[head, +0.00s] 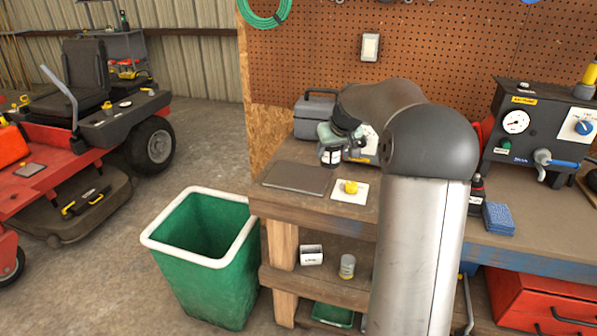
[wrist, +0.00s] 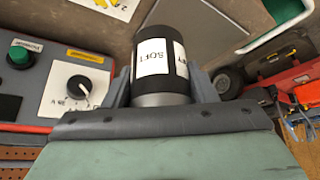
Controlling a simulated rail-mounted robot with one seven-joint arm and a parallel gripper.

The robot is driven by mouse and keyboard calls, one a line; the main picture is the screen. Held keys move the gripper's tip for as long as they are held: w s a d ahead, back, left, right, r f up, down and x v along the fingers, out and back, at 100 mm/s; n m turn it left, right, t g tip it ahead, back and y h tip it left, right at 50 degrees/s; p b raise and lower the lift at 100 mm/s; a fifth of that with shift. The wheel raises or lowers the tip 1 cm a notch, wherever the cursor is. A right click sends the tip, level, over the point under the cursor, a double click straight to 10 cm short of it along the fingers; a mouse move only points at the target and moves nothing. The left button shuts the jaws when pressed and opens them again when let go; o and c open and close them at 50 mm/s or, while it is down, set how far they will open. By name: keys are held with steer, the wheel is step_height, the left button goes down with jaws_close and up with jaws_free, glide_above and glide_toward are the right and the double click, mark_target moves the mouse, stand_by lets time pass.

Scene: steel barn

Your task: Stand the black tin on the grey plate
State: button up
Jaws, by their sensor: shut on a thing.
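The black tin (head: 331,157) with white labels is between the fingers of my gripper (head: 334,146), which is shut on it. In the wrist view the tin (wrist: 160,50) shows a label reading "SOFT", with a gripper finger on either side. In the head view the tin looks roughly upright, just behind the grey plate; I cannot tell its height above the bench. The grey plate (head: 298,179) lies flat and bare at the bench's left front corner. It also shows beyond the tin in the wrist view (wrist: 215,22).
A white square with a yellow object (head: 351,188) lies right of the grey plate. A grey case (head: 314,113) stands behind. A green bin (head: 203,262) stands on the floor by the bench's left end. A gauge panel (head: 530,122) and blue sponge (head: 498,217) are farther right.

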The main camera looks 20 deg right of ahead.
steer(key=s+d+r, duration=0.4)
steer(key=d, duration=0.1)
steer(key=w+a+f+p, duration=0.1)
steer(key=w+a+f, duration=0.1)
steer(key=w+f, duration=0.1)
steer(key=w+a+f+p, duration=0.1)
steer(key=w+a+f, duration=0.1)
steer(key=w+f, duration=0.1)
steer(key=w+a+f+p, duration=0.1)
steer(key=w+a+f, duration=0.1)
steer(key=w+f, duration=0.1)
steer(key=shift+w, duration=0.9)
steer(key=shift+w+a+f+m, duration=0.15)
steer(key=shift+w+f+m, duration=0.1)
steer(key=shift+f+m, duration=0.05)
steer(key=shift+w+a+f, duration=0.1)
steer(key=shift+f, duration=0.85)
steer(key=shift+w+a+f, duration=0.1)
steer(key=shift+f, duration=0.8)
steer(key=shift+f, duration=0.15)
steer(key=o, duration=1.2)
steer(key=shift+c, duration=0.2)
